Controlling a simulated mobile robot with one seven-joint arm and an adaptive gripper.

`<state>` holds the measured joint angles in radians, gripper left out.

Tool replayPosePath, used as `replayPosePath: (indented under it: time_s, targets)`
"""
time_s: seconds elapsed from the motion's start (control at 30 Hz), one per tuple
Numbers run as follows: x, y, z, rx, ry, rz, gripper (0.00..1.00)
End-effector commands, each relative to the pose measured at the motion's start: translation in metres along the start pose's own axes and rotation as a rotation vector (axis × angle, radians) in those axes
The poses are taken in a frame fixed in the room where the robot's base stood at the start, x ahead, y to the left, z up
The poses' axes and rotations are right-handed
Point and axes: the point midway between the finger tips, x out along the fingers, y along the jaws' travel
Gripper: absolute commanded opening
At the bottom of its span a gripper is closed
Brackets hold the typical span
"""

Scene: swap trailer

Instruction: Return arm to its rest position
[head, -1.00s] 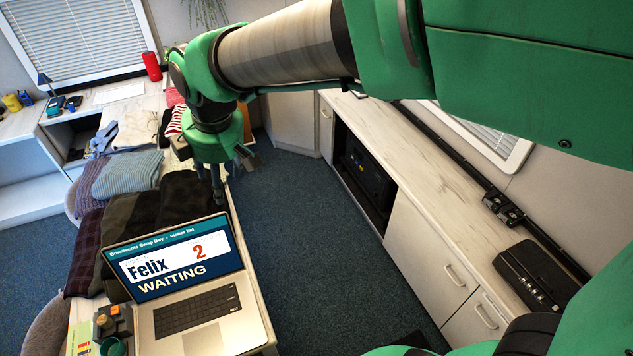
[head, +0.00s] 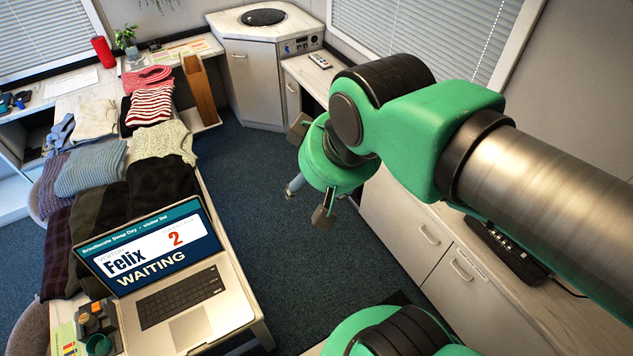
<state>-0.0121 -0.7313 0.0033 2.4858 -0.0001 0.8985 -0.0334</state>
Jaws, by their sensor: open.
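My arm, green with a grey metal tube, reaches in from the right of the head view and bends down at its wrist. My gripper (head: 306,190) hangs at the wrist's end over the blue floor, between the table and the right-hand counter. Its fingers are partly hidden behind the green wrist. It is open, and I see nothing held in it. It is clear of the clothes and the laptop.
A table at left bears a laptop (head: 190,308) reading "Felix 2 WAITING" and folded clothes, among them a striped garment (head: 150,106). A counter (head: 490,290) with a black device (head: 515,255) runs along the right. Blue floor (head: 240,185) lies open between.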

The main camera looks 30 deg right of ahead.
Motion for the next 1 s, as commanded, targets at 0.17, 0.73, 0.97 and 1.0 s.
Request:
replayPosePath:
  time_s: [0.17,0.73,0.97,1.0]
  targets:
    - [-0.001,0.004,0.008,0.046,0.006,0.006,0.54]
    - [0.018,0.003,0.017,0.045,0.006,0.006,0.54]
    - [0.044,0.003,0.031,0.044,0.006,0.006,0.54]
    - [0.047,0.003,0.033,0.044,0.006,0.006,0.54]
